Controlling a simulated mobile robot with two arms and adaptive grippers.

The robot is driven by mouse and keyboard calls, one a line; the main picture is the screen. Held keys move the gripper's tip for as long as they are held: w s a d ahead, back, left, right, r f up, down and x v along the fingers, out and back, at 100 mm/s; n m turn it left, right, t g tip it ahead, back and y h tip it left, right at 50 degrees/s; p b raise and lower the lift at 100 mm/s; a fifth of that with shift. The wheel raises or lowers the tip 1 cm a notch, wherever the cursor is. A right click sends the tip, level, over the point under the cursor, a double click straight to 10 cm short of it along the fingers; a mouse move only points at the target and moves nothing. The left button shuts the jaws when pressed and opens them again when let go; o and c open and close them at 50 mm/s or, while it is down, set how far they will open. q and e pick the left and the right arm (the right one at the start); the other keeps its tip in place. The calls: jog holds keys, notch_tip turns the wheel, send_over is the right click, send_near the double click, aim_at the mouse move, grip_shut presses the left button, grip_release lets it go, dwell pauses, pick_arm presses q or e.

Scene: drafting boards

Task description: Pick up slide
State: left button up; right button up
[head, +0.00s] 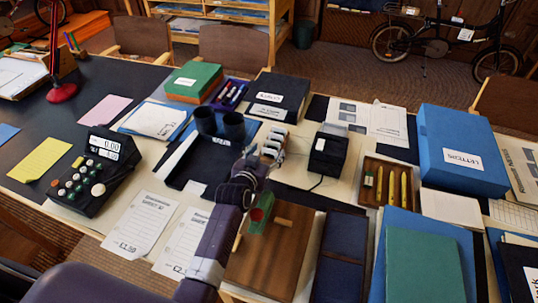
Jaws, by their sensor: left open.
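My left gripper (272,148) is over the middle of the table, with its arm coming up from the bottom of the head view. It is open, and I see nothing held in it. It is just left of a small black box (328,152) with a cord and a small pale patch on its front. I cannot make out a slide clearly; the gripper may hide part of the table there. My right gripper is not in view.
A black calculator-like device (95,170) is at left. Paper sheets (140,222) lie front left.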

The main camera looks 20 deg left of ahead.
pick_arm(q)
jog(key=shift+x, duration=1.25)
jog(key=c, duration=0.8)
jog(key=shift+c, duration=0.2)
jog(key=shift+r, duration=0.1)
